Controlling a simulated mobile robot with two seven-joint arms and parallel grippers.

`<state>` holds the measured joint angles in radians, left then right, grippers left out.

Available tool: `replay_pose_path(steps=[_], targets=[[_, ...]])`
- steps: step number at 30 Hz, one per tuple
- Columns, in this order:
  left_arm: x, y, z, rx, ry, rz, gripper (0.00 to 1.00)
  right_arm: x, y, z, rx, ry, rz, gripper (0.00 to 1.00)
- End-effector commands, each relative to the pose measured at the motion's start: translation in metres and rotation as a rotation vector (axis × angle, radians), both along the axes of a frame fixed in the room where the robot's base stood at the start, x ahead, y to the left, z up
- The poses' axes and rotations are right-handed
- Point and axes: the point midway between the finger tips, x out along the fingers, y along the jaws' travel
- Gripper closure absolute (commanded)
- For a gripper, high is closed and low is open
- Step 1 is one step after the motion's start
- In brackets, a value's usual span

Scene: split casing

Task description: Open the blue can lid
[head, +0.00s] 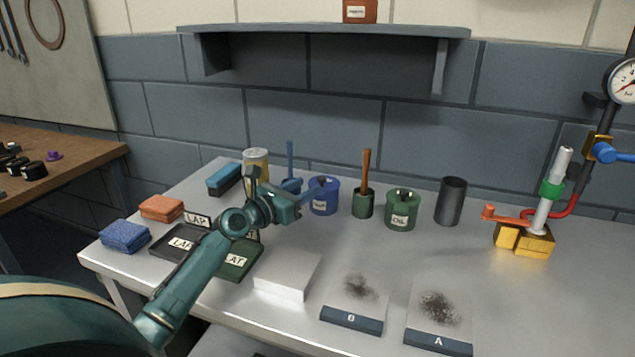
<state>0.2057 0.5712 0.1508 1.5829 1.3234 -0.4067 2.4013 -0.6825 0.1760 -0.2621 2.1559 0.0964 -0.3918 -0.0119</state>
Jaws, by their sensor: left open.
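My right gripper is not in view.
A blue-handled brush (290,160) stands close behind my left gripper. A green pot with a wooden-handled brush (366,172), a green can (402,210) and a dark cup (450,202) stand to the right. A white block (287,274) and plates A and B lie in front.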

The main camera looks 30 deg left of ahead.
Motion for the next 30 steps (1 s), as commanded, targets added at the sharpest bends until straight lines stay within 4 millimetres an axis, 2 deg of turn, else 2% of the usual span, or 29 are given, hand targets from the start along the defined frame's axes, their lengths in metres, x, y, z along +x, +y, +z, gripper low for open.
replay_pose_path(steps=[3,9,21,30], targets=[[0.022,-0.003,0.000,-0.001,-0.003,0.001,0.59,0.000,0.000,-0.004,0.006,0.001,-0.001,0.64],[0.043,-0.007,-0.001,-0.001,-0.002,0.000,0.59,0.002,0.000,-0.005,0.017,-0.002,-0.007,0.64],[0.050,-0.008,0.000,0.000,0.000,0.000,0.59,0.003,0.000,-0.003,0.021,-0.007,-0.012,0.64],[0.050,-0.008,0.000,0.000,0.000,0.000,0.82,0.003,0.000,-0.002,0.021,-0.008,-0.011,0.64]])
